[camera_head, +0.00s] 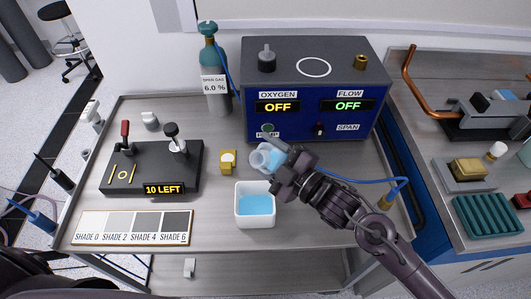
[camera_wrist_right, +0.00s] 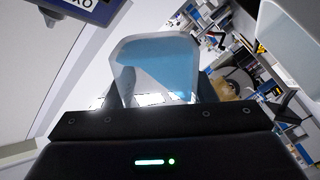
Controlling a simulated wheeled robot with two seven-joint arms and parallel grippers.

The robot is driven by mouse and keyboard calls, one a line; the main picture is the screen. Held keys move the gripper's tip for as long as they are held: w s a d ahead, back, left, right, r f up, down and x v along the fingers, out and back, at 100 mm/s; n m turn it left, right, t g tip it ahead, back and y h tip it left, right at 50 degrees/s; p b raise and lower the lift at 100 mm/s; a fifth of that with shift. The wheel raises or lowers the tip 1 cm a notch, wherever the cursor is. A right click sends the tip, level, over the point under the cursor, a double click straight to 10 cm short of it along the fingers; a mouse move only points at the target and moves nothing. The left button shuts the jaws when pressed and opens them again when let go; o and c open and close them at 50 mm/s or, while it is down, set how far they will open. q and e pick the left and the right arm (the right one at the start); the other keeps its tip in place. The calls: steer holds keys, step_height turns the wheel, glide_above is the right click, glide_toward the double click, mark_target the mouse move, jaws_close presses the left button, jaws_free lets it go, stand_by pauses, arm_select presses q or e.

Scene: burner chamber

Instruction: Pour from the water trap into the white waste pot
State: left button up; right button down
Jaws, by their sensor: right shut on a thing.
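The water trap (camera_head: 266,158) is a small clear cup with blue water in it. My right gripper (camera_head: 279,172) is shut on it and holds it tilted, its mouth towards the left. In the right wrist view the trap (camera_wrist_right: 160,65) shows in front of the gripper, with blue water lying at a slant inside. The white waste pot (camera_head: 243,219) stands on the bench just below the trap in the head view. Blue liquid covers its bottom. No falling stream can be made out. My left gripper is not in view.
The blue analyser (camera_head: 315,80) stands behind the trap, reading OFF twice. A small yellow block (camera_head: 228,168) is left of the trap. A black test stand (camera_head: 125,180) and a shade card (camera_head: 132,228) are further left. A gas cylinder (camera_head: 213,75) stands at the back.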

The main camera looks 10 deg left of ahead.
steer(key=shift+f+n, duration=0.1)
steer(key=shift+n, duration=0.3)
steer(key=shift+w+d+n+b, duration=0.1)
steer(key=shift+w+n+b, duration=0.05)
steer(key=shift+n+b, duration=0.4)
steer(key=shift+f, duration=0.1)
steer(key=shift+f+n+b, duration=0.1)
steer(key=shift+n+b, duration=0.45)
stand_by(0.4)
steer(key=shift+w+f+n+b, duration=0.1)
steer(key=shift+f+n+b, duration=0.05)
steer(key=shift+n+b, duration=0.4)
